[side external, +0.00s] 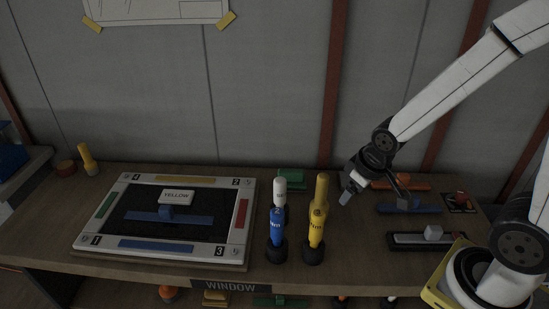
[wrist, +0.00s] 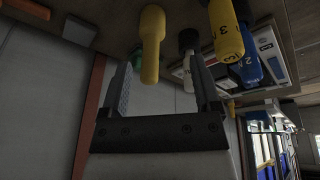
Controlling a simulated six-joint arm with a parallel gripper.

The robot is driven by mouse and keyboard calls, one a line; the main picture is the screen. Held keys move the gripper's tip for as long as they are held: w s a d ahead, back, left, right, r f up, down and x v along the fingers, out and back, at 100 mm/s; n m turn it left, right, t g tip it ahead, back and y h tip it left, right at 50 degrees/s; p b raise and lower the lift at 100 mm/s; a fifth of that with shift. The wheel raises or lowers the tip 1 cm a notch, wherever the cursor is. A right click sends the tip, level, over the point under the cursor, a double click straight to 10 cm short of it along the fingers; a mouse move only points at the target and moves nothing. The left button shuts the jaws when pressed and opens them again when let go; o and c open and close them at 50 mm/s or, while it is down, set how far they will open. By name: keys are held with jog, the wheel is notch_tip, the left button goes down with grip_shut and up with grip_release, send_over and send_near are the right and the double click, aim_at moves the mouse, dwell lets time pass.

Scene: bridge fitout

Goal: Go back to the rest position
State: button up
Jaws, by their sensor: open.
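My gripper (side external: 374,198) is open and empty, held above the right part of the table, to the right of the yellow bottle (side external: 318,220). The wrist view shows the two fingers (wrist: 160,62) spread apart, with nothing clamped between them. A plain yellow peg-like piece (wrist: 151,45) shows past the fingers there, apart from them as far as I can tell. The yellow bottle stands upright in a dark base, beside the blue bottle (side external: 277,236) marked 2 and a white-topped bottle (side external: 279,189).
A framed board (side external: 247,222) with coloured bars and a YELLOW label block lies at left. Dark trays (side external: 393,241) with a grey block, blue and orange pieces and a red-button box (side external: 459,202) lie at right. A WINDOW label marks the front edge.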

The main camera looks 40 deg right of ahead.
jog(key=shift+s+a+r+m+g+y, duration=0.15)
jog(key=shift+s+a+m+g, duration=0.1)
jog(key=shift+s+a, duration=0.25)
jog(key=shift+s+a+r+m+g+y, duration=0.15)
jog(key=shift+s+a+g, duration=0.1)
jog(key=shift+s+a, duration=0.25)
jog(key=shift+w, duration=0.1)
dwell(0.5)
